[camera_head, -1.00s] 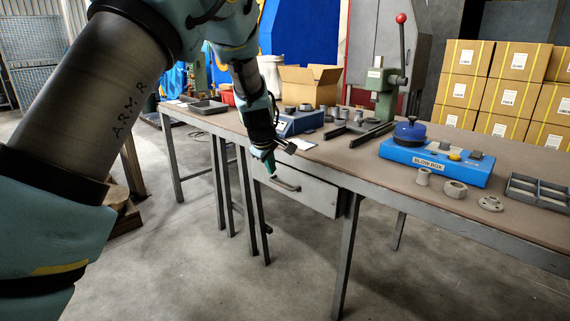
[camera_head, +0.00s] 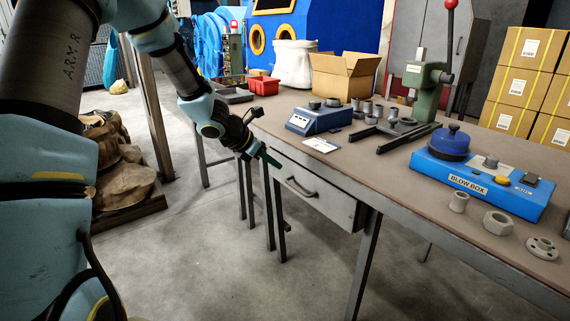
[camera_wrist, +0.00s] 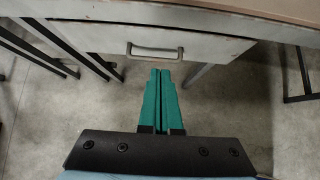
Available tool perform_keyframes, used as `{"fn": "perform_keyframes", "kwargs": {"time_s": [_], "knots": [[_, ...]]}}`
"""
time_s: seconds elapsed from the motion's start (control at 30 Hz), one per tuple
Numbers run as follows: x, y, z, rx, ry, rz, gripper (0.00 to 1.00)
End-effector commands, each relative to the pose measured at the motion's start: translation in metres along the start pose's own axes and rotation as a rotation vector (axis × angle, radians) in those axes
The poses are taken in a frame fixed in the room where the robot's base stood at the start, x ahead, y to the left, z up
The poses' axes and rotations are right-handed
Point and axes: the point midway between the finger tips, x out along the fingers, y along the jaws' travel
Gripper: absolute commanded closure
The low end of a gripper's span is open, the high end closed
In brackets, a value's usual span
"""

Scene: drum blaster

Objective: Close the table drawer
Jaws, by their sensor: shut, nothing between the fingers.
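The table drawer (camera_head: 318,202) is a grey metal drawer under the front edge of the brown-topped table (camera_head: 365,165). Its bar handle (camera_head: 300,187) is on the front panel, which also shows across the top of the wrist view (camera_wrist: 120,40). From these angles I cannot tell how far the drawer stands out. My gripper (camera_head: 272,162) is at the drawer's left upper end in the head view. In the wrist view its green fingers (camera_wrist: 160,72) are together and empty, pointing at the handle (camera_wrist: 155,51) from just below it. I cannot tell whether they touch it.
Table legs (camera_head: 365,262) stand below the drawer. On the tabletop are a blue blow box (camera_head: 480,180), a green press (camera_head: 425,85), a blue device (camera_head: 318,118) and several metal parts. A cardboard box (camera_head: 343,75) stands behind. The floor in front is clear.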

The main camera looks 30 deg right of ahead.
Motion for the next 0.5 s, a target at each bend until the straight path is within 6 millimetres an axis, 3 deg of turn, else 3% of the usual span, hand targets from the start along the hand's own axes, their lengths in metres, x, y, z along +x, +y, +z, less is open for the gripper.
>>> {"fn": "perform_keyframes", "kwargs": {"time_s": [0.4, 0.5], "knots": [[0.086, -0.001, -0.002, 0.002, 0.002, -0.003, 1.00], [0.095, -0.001, 0.013, 0.004, 0.002, -0.002, 1.00]]}}
